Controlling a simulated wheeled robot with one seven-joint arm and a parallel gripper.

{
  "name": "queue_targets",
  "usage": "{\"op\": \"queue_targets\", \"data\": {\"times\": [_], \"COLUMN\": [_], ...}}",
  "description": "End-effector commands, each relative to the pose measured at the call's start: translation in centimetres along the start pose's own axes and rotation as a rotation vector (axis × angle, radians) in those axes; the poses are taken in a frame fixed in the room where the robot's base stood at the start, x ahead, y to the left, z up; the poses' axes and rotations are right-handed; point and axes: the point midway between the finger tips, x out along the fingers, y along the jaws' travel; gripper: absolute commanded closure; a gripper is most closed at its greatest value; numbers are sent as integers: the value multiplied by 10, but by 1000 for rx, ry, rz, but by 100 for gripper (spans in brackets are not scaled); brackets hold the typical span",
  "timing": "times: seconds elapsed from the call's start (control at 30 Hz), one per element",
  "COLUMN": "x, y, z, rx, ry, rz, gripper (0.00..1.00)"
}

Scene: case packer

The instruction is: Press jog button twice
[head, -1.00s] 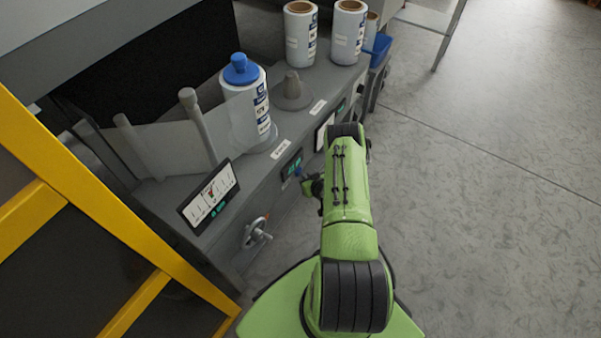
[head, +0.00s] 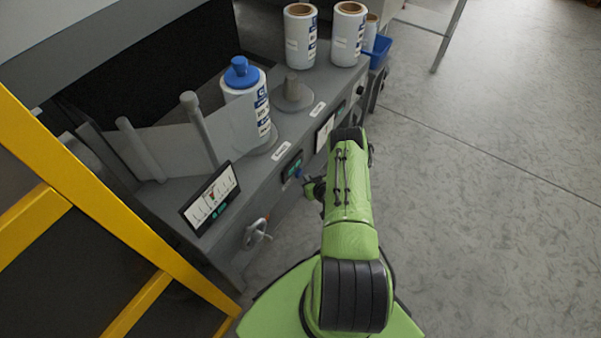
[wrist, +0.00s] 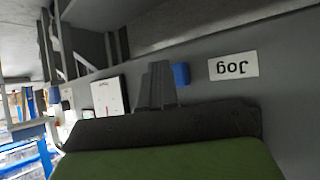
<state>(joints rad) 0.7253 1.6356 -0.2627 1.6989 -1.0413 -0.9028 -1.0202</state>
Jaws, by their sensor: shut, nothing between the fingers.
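The jog button is a small blue block (wrist: 181,74) on the grey machine front in the wrist view. A white label reading "Jog" (wrist: 233,65), upside down, is beside it. My gripper (wrist: 157,84) is shut and empty, its fingertips at the panel just left of the button in that view. I cannot tell whether they touch it. In the head view, the blue button (head: 299,173) shows small beside my gripper (head: 306,182), below a dark display with green digits (head: 292,167). My arm hides part of the panel to the right.
A white-faced screen (head: 210,198) and a handwheel (head: 256,233) are on the machine front at left. A blue-capped film roll (head: 244,105) and two other rolls stand above. A yellow frame (head: 85,195) is at far left. The floor (head: 480,200) at right is clear.

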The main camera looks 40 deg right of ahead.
Motion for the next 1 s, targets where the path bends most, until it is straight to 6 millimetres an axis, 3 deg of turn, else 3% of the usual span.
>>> {"op": "queue_targets", "data": {"times": [0.33,0.8,1.0], "x": [-3,-36,-38], "y": [2,25,27], "z": [2,23,27], "rx": [0,1,0], "ry": [-1,-2,-1], "rz": [1,1,1], "gripper": [100,100,100]}}
